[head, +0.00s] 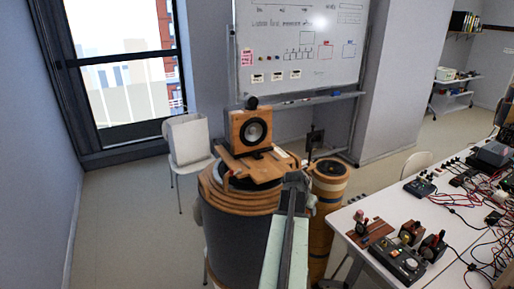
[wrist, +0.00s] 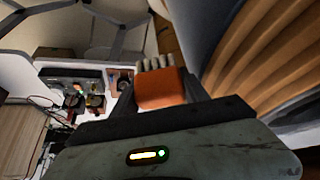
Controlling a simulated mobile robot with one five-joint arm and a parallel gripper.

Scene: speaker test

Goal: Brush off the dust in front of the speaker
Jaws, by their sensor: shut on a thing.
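The speaker (head: 250,129), a wooden box with a black cone and a small dark pod on top, stands upright on a wooden board (head: 250,170) over a large round drum-like stand (head: 238,225). I cannot make out dust on the board at this size. My gripper (head: 296,180) is in front and to the right of the speaker, apart from it. In the wrist view, my gripper (wrist: 160,90) is shut on an orange block with pale bristle-like tufts, which looks like a brush (wrist: 163,88). The brush is not clearly visible in the head view.
A narrower wooden cylinder (head: 328,185) stands right of the large stand. A white table (head: 360,215) with electronics and cables fills the right side. A white chair (head: 187,150) stands behind at left. The floor at left is clear.

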